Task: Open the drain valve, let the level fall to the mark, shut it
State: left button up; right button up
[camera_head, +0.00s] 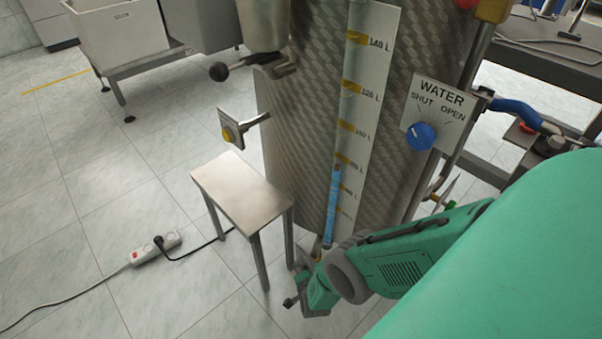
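The patterned metal tank (290,130) stands at centre with a white level scale (376,60). In its sight tube the blue water column (334,205) tops out just below the 80 mark. A sign reading WATER, SHUT and OPEN (437,98) carries a blue knob (421,137); its white pointer leans toward SHUT. My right arm comes in from the right. Its gripper (293,298) is low, beside the tank's base and near the tube's lower end. Whether its fingers are open or shut is unclear. I cannot make out a drain valve handle there. My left gripper is out of view.
A small metal stand (240,183) is left of the tank, close to my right gripper. A power strip (156,248) with cables lies on the tiled floor. A white bin (122,30) stands at the back left.

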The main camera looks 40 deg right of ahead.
jog(key=shift+s+a+f, duration=0.2)
jog(key=shift+s+a, duration=0.1)
jog(key=shift+a, duration=0.05)
jog(key=o, duration=0.9)
jog(key=shift+o, duration=1.4)
jog(key=shift+w+d+r, duration=0.1)
jog(key=shift+r, duration=0.05)
jog(key=shift+r, duration=0.1)
jog(key=v, duration=1.1)
jog(key=shift+s, duration=0.45)
jog(key=shift+r, duration=0.1)
